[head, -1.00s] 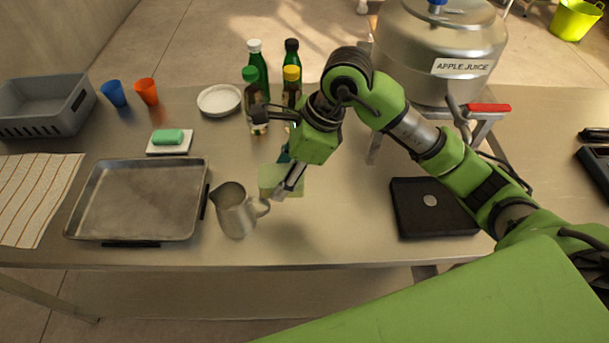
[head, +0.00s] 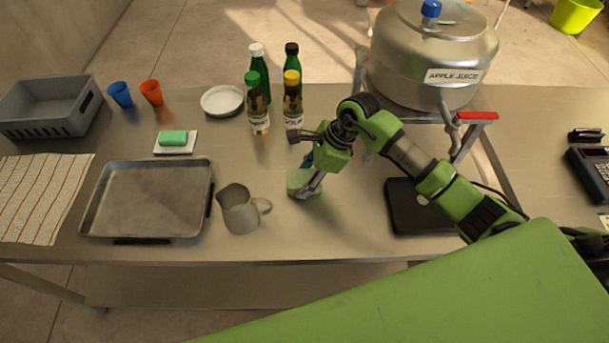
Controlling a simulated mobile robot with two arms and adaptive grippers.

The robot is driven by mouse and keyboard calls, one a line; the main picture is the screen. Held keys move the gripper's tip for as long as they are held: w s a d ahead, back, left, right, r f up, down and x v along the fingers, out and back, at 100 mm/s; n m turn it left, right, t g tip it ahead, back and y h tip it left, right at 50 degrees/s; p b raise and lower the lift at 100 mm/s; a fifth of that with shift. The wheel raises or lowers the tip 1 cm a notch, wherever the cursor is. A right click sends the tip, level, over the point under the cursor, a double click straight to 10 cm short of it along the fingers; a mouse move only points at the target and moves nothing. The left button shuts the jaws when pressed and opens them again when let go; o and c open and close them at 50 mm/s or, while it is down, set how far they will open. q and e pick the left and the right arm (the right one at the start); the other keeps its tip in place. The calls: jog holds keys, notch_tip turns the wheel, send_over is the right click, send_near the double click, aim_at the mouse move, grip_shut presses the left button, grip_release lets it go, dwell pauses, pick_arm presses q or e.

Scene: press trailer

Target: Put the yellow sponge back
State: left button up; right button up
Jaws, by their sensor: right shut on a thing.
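A pale yellow-green block, which looks like the yellow sponge (head: 297,181), is over the middle of the steel table in the head view. My right gripper (head: 311,187) is shut on its right side. Part of the sponge is hidden by the fingers. I cannot tell whether it touches the tabletop or hangs just above it. A green sponge (head: 173,138) lies on a small white dish (head: 188,150) at the left. My left gripper is not in view.
A metal pitcher (head: 239,212) stands left of the held sponge, beside a metal tray (head: 150,200). Several bottles (head: 258,112) and a white plate (head: 221,101) stand behind. A black flat box (head: 405,215) lies to the right, near the juice tank (head: 425,55).

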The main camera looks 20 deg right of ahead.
jog(key=shift+f, duration=0.1)
jog(key=o, duration=1.1)
jog(key=shift+c, duration=0.2)
jog(key=b+v, duration=0.3)
jog(key=v, duration=0.9)
